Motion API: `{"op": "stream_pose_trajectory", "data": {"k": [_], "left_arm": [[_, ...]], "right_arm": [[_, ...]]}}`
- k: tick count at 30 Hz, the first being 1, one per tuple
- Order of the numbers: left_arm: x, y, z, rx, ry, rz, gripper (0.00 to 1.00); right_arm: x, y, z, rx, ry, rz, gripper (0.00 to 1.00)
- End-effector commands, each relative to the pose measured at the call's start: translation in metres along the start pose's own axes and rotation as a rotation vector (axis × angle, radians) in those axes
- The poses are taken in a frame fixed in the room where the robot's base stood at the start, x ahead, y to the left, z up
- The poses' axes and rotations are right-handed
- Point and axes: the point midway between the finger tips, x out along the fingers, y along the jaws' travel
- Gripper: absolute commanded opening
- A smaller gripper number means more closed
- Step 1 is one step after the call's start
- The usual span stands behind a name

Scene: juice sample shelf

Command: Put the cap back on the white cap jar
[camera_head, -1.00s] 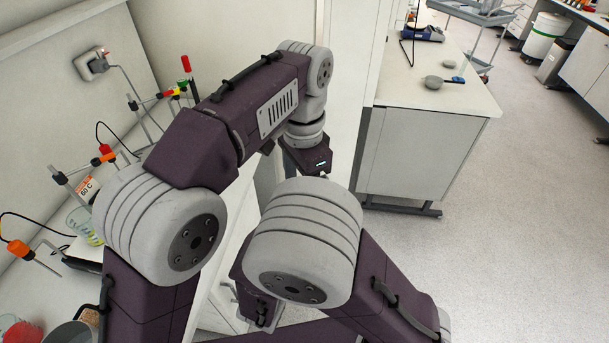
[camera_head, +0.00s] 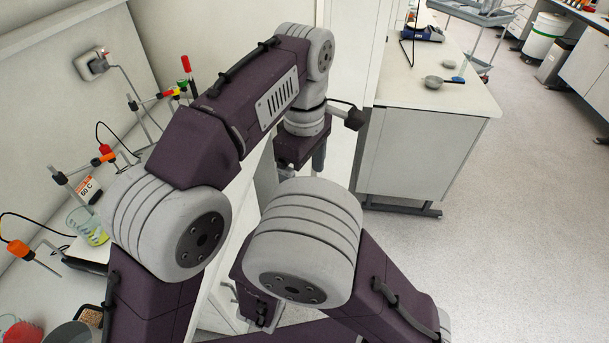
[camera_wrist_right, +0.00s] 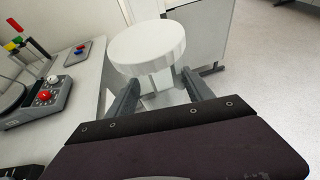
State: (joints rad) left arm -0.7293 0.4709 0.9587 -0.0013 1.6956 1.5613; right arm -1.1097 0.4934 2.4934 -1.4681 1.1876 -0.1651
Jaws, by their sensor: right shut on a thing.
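In the head view my right gripper is hidden behind my own arm. My left gripper (camera_head: 304,160) points downward beyond the narrow gap near the white partition.
A bench on the left carries a beaker (camera_head: 88,226), clamp stands and cables. A stirrer (camera_wrist_right: 45,103) with a red knob stands left in the right wrist view. Another bench (camera_head: 440,85) stands at the back right. The floor (camera_head: 510,230) right of it is clear.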

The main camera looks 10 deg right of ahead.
Motion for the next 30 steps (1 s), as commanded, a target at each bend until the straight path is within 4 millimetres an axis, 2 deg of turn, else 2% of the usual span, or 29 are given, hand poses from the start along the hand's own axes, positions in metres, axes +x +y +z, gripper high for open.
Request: {"op": "stream_pose_trajectory", "data": {"k": [4,7,15,21,30], "left_arm": [[0.001,0.000,0.000,0.001,0.000,-0.001,0.87],[0.009,-0.001,0.000,0.001,0.000,-0.002,0.87],[0.055,-0.002,0.000,0.002,0.000,-0.004,0.87],[0.076,-0.001,0.000,0.002,0.000,-0.001,0.87],[0.080,0.000,0.000,0.002,0.000,0.001,0.87]], "right_arm": [[0.000,0.000,0.000,0.000,0.000,0.000,0.00],[0.000,0.000,0.000,0.000,0.000,0.000,0.00],[0.000,0.000,0.000,0.000,0.000,0.000,0.00],[0.000,0.000,0.000,0.000,0.000,0.000,0.00],[0.000,0.000,0.000,0.000,0.000,0.000,0.00]]}}
